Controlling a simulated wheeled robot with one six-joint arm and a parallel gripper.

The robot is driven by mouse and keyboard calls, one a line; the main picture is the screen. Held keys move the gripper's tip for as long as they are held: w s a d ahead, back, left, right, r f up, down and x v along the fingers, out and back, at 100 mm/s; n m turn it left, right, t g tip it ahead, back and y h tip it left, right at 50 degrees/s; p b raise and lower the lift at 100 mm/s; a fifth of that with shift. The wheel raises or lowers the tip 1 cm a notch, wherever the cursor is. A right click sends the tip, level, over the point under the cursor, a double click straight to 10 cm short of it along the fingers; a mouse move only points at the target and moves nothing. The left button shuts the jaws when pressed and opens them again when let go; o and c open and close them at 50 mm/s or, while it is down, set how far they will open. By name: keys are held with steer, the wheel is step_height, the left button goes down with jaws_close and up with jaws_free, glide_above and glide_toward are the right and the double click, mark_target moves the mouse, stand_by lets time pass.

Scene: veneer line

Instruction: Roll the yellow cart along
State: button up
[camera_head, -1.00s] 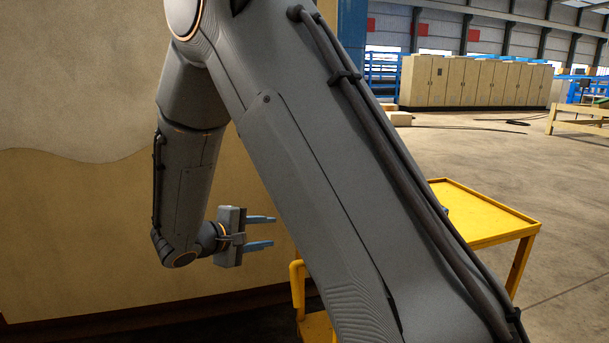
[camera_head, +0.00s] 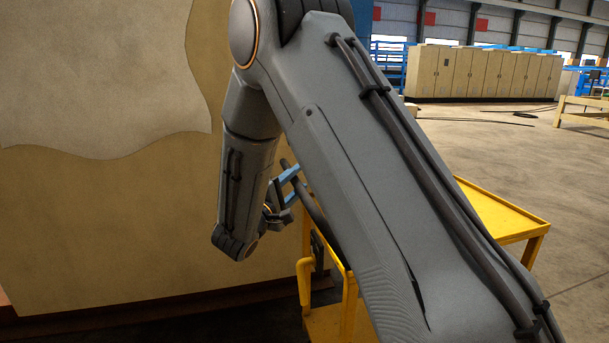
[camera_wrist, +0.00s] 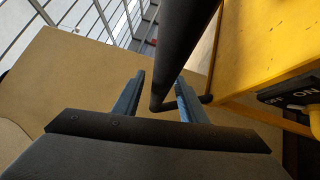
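The yellow cart (camera_head: 500,213) stands to the right of my gripper, with its flat top tray and part of a lower shelf in sight. My arm hides its middle. The cart's dark handle bar (camera_head: 311,198) rises near my gripper (camera_head: 288,187). In the wrist view, the handle bar (camera_wrist: 183,45) runs between the two blue fingers of my gripper (camera_wrist: 160,92). The fingers are apart, with a gap visible beside the bar, so they look open around it. Contact is not clear. A dark ON/OFF switch plate (camera_wrist: 292,93) is on the cart's side.
A large tan panel stack (camera_head: 120,220) stands close on the left, behind my gripper. Beige cabinets (camera_head: 485,73) stand far back. The grey floor (camera_head: 480,150) behind and right of the cart is largely open, with some cables lying on it.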

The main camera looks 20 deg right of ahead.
steer(key=shift+x, duration=1.55)
steer(key=shift+c, duration=0.2)
jaws_close()
